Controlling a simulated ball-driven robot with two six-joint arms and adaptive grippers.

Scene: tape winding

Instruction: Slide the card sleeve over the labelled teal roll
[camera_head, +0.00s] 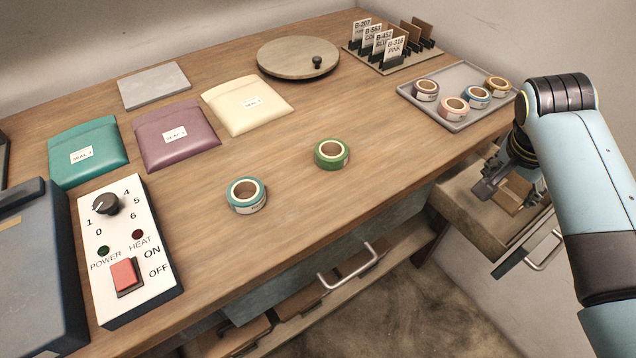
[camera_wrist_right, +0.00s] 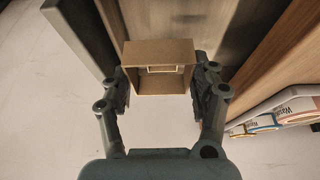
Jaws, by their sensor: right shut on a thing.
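The teal roll (camera_head: 246,207) lies flat on the table, left of its middle, with a pale label on its side. My right gripper (camera_head: 494,182) is at the right, over the open drawer beyond the table edge. In the right wrist view, the card sleeve (camera_wrist_right: 160,52) is a brown, open-ended box between the two fingers (camera_wrist_right: 160,88), which are shut on its sides. In the head view the brown card (camera_head: 509,194) shows beside the fingers, partly hidden by them. The sleeve is well apart from the teal roll. My left gripper is not in view.
A green roll (camera_head: 331,153) lies right of the teal one. A grey tray (camera_head: 417,108) holds several rolls near my right arm. The open drawer (camera_head: 470,215) is below the table edge. A switch box (camera_head: 155,230) stands left. The table's front middle is clear.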

